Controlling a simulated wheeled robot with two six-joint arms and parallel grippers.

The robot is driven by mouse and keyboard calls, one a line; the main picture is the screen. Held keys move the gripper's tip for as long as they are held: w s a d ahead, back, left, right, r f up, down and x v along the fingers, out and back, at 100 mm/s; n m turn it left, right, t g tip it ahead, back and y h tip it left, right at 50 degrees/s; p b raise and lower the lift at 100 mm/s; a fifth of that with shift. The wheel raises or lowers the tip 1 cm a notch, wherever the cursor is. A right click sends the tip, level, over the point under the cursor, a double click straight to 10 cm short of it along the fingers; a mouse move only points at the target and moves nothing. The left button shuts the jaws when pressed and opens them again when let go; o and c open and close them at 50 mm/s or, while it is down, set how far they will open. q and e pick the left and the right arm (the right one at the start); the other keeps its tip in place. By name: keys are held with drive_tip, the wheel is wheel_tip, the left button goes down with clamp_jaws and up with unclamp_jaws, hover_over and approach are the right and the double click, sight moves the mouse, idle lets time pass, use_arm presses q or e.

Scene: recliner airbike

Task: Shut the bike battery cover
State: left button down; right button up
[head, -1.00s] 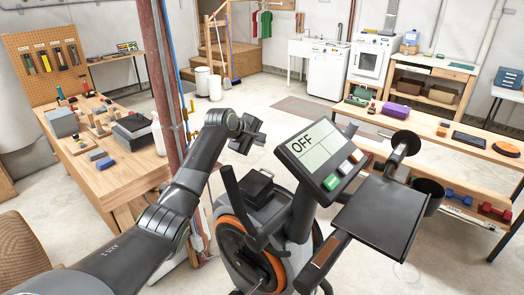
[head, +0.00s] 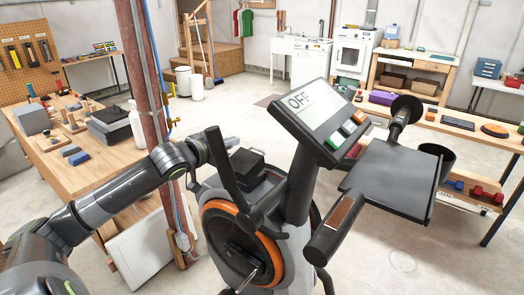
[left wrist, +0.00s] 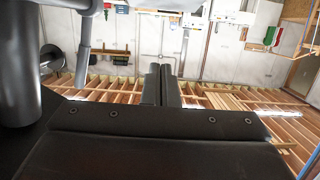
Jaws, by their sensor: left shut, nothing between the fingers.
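The exercise bike (head: 240,225) stands in the middle of the head view, dark with an orange ring on its wheel housing. A black box-like part (head: 248,163) sits on top of the housing; I take it for the battery area, but I cannot tell how far its cover is open. My left gripper (head: 231,142) reaches in from the left, near the upright handlebar and just beside and above that box. It is partly hidden by the handlebar. In the left wrist view its two dark fingers (left wrist: 161,85) are together and empty. My right gripper is not in view.
The console reading OFF (head: 320,112) and a black tray (head: 392,182) rise on the right of the bike. A red post (head: 145,65) stands behind my left arm. A workbench (head: 70,180) stands on the left. Open floor lies behind the bike.

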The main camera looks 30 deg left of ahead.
use_arm(q)
drive_tip(key=p, duration=0.2)
hover_over(248, 161)
drive_tip(key=w+a, duration=0.2)
drive_tip(key=w, duration=0.2)
drive_tip(key=shift+w+d+f, duration=0.15)
drive_tip(key=shift+d+f, duration=0.1)
drive_tip(key=shift+f, duration=0.55)
drive_tip(key=f, duration=0.2)
drive_tip(key=f+p, duration=0.1)
drive_tip(key=shift+w+f, duration=0.1)
drive_tip(key=shift+w, duration=0.15)
drive_tip(key=shift+f, duration=0.55)
